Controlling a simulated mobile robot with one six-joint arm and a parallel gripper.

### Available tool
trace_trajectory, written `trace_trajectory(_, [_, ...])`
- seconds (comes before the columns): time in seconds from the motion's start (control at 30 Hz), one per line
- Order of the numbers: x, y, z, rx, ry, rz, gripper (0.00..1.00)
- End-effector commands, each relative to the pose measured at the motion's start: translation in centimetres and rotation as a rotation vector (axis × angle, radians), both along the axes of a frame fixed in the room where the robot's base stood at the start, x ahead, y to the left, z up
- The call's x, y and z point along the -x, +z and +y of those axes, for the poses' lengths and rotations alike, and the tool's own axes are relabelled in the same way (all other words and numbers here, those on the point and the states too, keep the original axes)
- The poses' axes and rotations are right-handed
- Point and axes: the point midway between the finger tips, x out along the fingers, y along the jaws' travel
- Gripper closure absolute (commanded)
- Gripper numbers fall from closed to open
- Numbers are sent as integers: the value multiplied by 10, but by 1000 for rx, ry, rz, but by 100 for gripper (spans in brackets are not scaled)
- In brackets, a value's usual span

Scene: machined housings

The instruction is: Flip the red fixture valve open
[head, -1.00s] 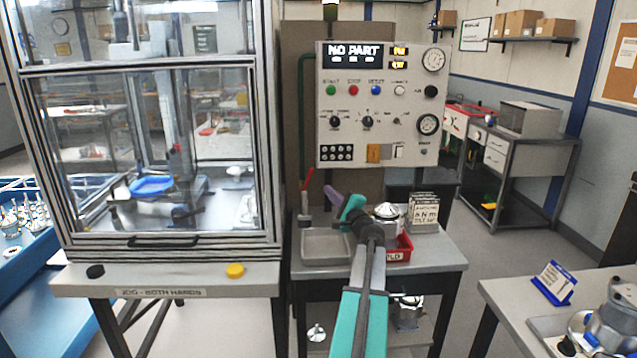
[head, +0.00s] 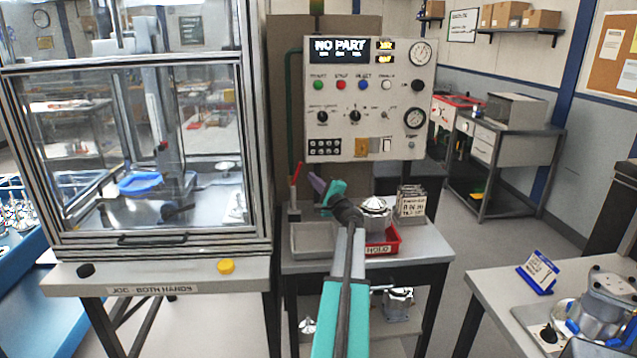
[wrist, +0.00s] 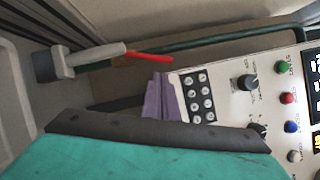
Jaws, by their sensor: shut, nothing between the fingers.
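The fixture valve's red lever (head: 296,174) stands nearly upright, leaning slightly right, on a pale body (head: 294,207) at the back left of the small bench. In the wrist view the red lever (wrist: 150,59) lies along the line of the pale valve body (wrist: 95,54). My gripper (head: 316,184) has purple fingers, shut and empty, just right of the lever in the head view. In the wrist view my gripper (wrist: 163,97) shows below the lever, with a small gap in the picture. Whether they touch in depth I cannot tell.
A control panel (head: 425,100) reading NO PART stands above the bench. A grey tray (head: 313,240), a red HOLD bin (head: 392,240) with a metal housing (head: 374,206), and a sign (head: 411,202) are close by. A glass-fronted machine (head: 150,240) stands to the left.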

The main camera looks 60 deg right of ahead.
Motion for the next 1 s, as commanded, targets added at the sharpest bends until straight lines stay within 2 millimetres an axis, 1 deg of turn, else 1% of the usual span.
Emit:
trace_trajectory(0.03, [-6, 2, -5, 0, 1, 0, 100])
trace_trajectory(0.2, [-20, 5, -14, 0, 0, 0, 100])
trace_trajectory(0.43, [-35, 7, -22, -1, -1, 0, 100])
trace_trajectory(0.63, [-40, 7, -25, 0, -1, 0, 100])
trace_trajectory(1.0, [-39, 7, -25, 1, -2, 1, 100])
